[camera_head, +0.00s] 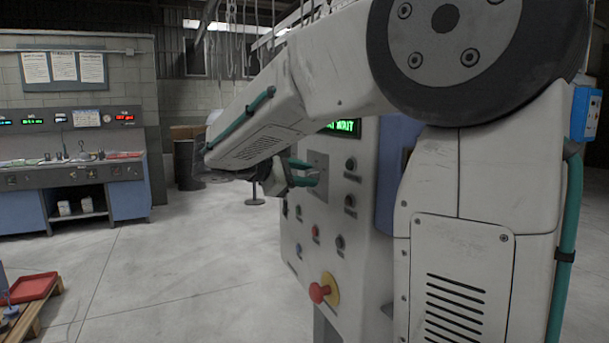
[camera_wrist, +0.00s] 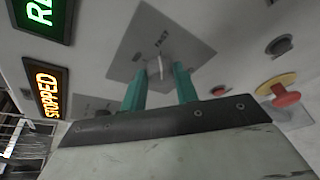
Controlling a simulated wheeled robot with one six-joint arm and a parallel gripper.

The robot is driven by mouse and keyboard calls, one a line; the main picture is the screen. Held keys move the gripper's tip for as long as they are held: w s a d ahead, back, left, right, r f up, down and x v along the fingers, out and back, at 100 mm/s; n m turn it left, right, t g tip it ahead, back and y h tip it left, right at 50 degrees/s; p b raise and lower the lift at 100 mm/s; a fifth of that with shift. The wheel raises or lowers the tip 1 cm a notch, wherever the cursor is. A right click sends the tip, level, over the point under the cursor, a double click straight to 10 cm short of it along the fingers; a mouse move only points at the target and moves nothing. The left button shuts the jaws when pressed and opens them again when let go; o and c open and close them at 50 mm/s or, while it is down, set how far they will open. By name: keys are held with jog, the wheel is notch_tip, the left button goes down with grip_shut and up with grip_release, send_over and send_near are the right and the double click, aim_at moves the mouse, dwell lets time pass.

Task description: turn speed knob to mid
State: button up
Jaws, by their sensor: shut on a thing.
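The speed knob (camera_wrist: 154,68) is a small pale pointer knob on a grey square plate (camera_wrist: 182,42) of the control panel. My gripper (camera_wrist: 160,74) has its two teal fingers on either side of the knob and is shut on it. In the head view my gripper (camera_head: 304,173) reaches the panel's grey plate (camera_head: 318,160) from the left. The knob itself is hidden there.
The panel (camera_head: 322,230) also carries a red emergency button (camera_head: 319,292), which shows in the wrist view (camera_wrist: 285,95), and several small buttons. A lit "STOPPED" display (camera_wrist: 47,91) is at left. A bench (camera_head: 75,172) stands far left, with open floor between.

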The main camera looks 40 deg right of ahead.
jog(key=n+g, duration=0.1)
jog(key=n, duration=0.1)
jog(key=n+g+y, duration=0.1)
jog(key=shift+w+n, duration=0.2)
jog(key=shift+n, duration=0.2)
jog(key=n+g, duration=0.1)
jog(key=n, duration=0.1)
jog(key=n+g, duration=0.1)
jog(key=shift+w+d+n+y, duration=0.1)
jog(key=shift+w+n+y, duration=0.05)
jog(key=shift+n+y, duration=0.2)
dwell(0.3)
jog(key=o, duration=1)
jog(key=shift+c, duration=0.2)
jog(key=v, duration=0.8)
